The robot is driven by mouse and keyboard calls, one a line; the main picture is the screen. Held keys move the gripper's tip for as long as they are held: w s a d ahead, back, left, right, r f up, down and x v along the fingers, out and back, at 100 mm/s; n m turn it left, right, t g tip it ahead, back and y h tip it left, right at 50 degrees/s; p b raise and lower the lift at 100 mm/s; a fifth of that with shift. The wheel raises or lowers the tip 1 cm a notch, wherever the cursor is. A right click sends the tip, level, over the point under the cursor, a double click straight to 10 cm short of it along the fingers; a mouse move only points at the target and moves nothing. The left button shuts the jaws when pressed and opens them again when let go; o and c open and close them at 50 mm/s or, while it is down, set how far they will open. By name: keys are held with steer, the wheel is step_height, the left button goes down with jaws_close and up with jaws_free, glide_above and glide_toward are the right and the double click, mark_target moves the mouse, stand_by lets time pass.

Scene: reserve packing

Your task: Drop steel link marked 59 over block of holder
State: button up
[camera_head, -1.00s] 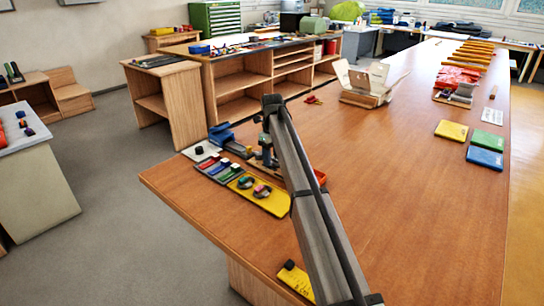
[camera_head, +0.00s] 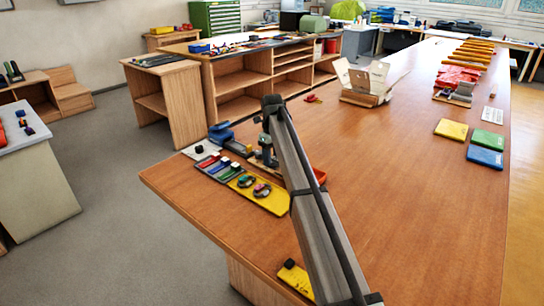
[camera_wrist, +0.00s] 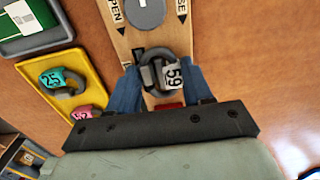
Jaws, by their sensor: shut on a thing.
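My gripper (camera_wrist: 160,88) has blue fingers shut on the steel link marked 59 (camera_wrist: 151,76), a dark ring with a white tag, in the wrist view. The link is over a wooden board (camera_wrist: 120,25) lettered OPEN and CLOSE, with a round grey disc (camera_wrist: 146,12). A small dark piece (camera_wrist: 137,54) shows beside the link; I cannot tell whether it is the holder's block or whether the link touches it. In the head view my gripper (camera_head: 266,160) is over the board, partly behind my arm, and the link is too small to make out.
A yellow tray (camera_head: 274,207) beside the board bears two other links, with teal (camera_wrist: 63,78) and pink (camera_wrist: 82,114) tags in the wrist view. A tray of coloured pieces (camera_head: 214,167) lies to its left.

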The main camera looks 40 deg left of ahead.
steer(key=o, duration=1.6)
steer(key=shift+c, duration=0.2)
steer(key=shift+r, duration=0.1)
steer(key=shift+r, duration=3.7)
